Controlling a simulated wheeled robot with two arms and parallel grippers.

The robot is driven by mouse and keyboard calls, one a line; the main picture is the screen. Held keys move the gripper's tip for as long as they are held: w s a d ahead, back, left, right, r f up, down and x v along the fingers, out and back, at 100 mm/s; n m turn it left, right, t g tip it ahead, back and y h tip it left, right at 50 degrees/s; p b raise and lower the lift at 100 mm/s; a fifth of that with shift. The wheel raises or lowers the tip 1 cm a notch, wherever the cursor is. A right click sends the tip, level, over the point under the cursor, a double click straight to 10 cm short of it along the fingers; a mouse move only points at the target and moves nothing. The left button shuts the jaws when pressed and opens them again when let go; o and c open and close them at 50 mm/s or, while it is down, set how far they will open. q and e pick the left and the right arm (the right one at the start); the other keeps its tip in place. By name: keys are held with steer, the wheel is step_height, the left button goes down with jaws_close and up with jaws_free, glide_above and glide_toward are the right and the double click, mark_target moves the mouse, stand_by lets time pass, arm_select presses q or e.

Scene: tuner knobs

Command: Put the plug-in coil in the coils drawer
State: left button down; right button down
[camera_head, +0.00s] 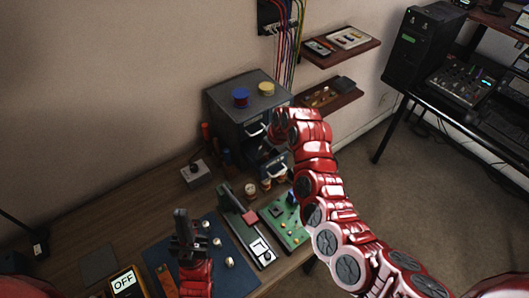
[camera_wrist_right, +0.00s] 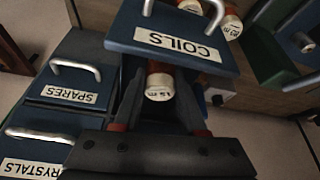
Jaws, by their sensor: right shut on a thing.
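My right gripper (camera_wrist_right: 158,98) is shut on the plug-in coil (camera_wrist_right: 160,82), a reddish-brown cylinder with a white, marked end. The coil is close to the blue front of the coils drawer (camera_wrist_right: 215,63), labelled COILS; I cannot tell how deep it sits. In the head view the coils drawer (camera_head: 272,165) is pulled out of the dark grey cabinet (camera_head: 222,112). My right arm hides its gripper and the held coil there. My left gripper (camera_head: 188,232) is above the blue mat, apart from the cabinet; its jaw opening is unclear.
The spares drawer (camera_wrist_right: 85,76) and crystals drawer (camera_wrist_right: 40,145) look closed. A green circuit board (camera_head: 287,222) and a grey device (camera_head: 240,222) lie nearby. Wall shelves (camera_head: 345,50) are at right.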

steer(key=shift+f, duration=0.4)
steer(key=shift+r, duration=0.1)
steer(key=c, duration=0.9)
jaws_free()
steer(key=o, duration=0.4)
steer(key=shift+o, duration=0.2)
